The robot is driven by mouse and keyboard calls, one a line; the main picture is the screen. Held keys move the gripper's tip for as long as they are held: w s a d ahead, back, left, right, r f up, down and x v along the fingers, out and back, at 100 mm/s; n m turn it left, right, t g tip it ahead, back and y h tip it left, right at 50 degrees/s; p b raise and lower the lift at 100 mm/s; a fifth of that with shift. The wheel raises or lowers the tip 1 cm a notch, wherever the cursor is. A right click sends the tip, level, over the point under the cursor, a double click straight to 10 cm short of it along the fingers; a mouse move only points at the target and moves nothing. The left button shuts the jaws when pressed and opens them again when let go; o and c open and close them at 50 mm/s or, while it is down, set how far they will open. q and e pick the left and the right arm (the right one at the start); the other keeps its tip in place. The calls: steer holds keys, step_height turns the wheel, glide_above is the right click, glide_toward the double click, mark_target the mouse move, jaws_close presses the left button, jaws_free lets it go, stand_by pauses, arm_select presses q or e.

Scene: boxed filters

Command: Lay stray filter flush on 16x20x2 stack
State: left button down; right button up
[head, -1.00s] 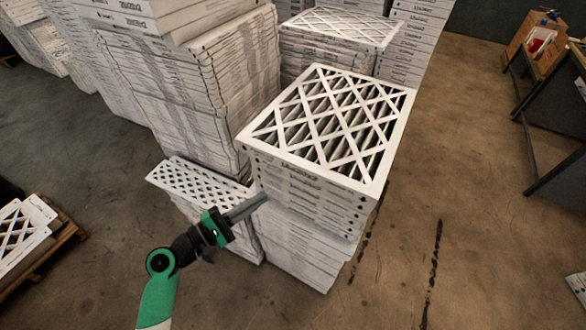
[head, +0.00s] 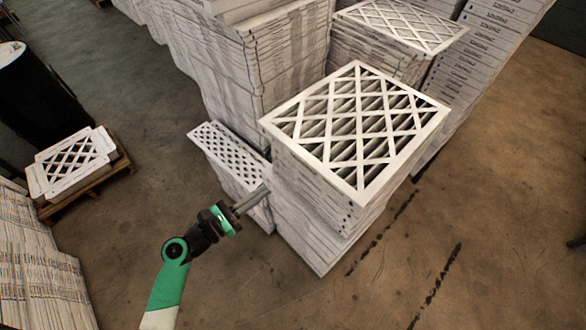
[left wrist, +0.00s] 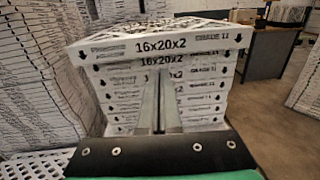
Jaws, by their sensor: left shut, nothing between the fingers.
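The 16x20x2 stack of white boxed filters (head: 310,200) stands in the middle of the head view. Its top filter (head: 357,92) shows a white lattice over dark pleats. In the left wrist view the top filter's front edge (left wrist: 112,48), marked 16x20x2, looks wider than the layers below (left wrist: 110,95) and seems to jut out toward me. No other loose filter shows on this stack. My left gripper (head: 266,189) is shut and empty, in front of the stack's left side and below its top. In the left wrist view its fingers (left wrist: 160,78) point at the stack's labelled face; contact cannot be told.
A lower stack with a perforated top (head: 228,155) stands just left. Taller stacks (head: 265,70) and another lattice-topped stack (head: 400,25) stand behind. A pallet with filters (head: 75,165) lies far left, with another stack (head: 40,275) below it.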

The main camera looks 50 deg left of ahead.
mark_target(302, 164)
arm_select(q)
steer(key=w, duration=0.7)
steer(key=w+d, duration=0.1)
steer(key=w, duration=0.3)
steer(key=shift+w, duration=0.2)
steer(key=shift+a, duration=0.1)
